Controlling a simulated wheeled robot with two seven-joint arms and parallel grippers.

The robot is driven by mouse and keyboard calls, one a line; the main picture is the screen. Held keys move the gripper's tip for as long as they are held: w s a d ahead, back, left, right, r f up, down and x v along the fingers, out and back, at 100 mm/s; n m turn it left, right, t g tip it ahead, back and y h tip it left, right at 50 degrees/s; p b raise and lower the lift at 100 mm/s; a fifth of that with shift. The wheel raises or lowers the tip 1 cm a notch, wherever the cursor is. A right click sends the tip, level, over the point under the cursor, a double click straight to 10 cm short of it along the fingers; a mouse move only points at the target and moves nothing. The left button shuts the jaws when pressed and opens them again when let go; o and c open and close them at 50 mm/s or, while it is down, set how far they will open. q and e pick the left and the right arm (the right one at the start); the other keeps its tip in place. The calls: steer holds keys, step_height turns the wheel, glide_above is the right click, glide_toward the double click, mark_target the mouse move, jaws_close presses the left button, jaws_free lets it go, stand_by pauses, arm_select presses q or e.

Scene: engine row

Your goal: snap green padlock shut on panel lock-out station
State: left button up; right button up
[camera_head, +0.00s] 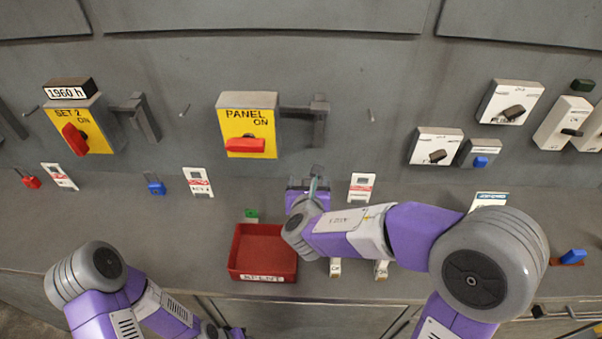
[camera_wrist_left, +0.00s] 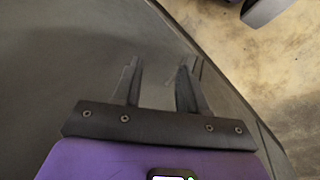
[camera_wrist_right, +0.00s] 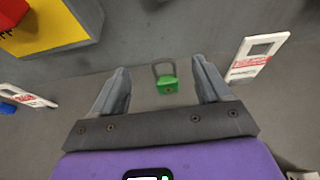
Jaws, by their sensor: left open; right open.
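The green padlock (camera_head: 251,214) is on the grey ledge just behind the red tray. In the right wrist view the green padlock (camera_wrist_right: 168,86) shows its grey shackle, between and beyond my fingertips; I cannot tell whether the shackle is latched. The yellow PANEL station (camera_head: 248,122) has a red handle (camera_head: 246,146) and a grey bracket (camera_head: 318,120) at its right. My right gripper (camera_head: 312,184) is open and empty, right of the padlock in the head view, partly hidden by its wrist. My left gripper (camera_wrist_left: 157,80) is open and empty, away from the station.
A red tray (camera_head: 262,252) stands in front of the padlock. White tags (camera_head: 198,182) (camera_head: 361,187) flank the area. A blue padlock (camera_head: 155,187) and a red padlock (camera_head: 31,182) are at the left. The SET 2 station (camera_head: 80,124) is left on the wall.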

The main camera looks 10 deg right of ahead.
step_height(320, 180, down, 8)
steer(key=b, duration=0.3)
steer(key=shift+s, duration=0.15)
steer(key=shift+w+d+f, duration=0.1)
steer(key=shift+w+d, duration=0.05)
steer(key=shift+w, duration=0.35)
steer(key=b+x, duration=0.1)
steer(key=x, duration=0.5)
steer(key=shift+w, duration=0.15)
steer(key=c, duration=1.1)
step_height(320, 180, up, 10)
steer(key=p, duration=0.3)
steer(key=shift+c, duration=0.2)
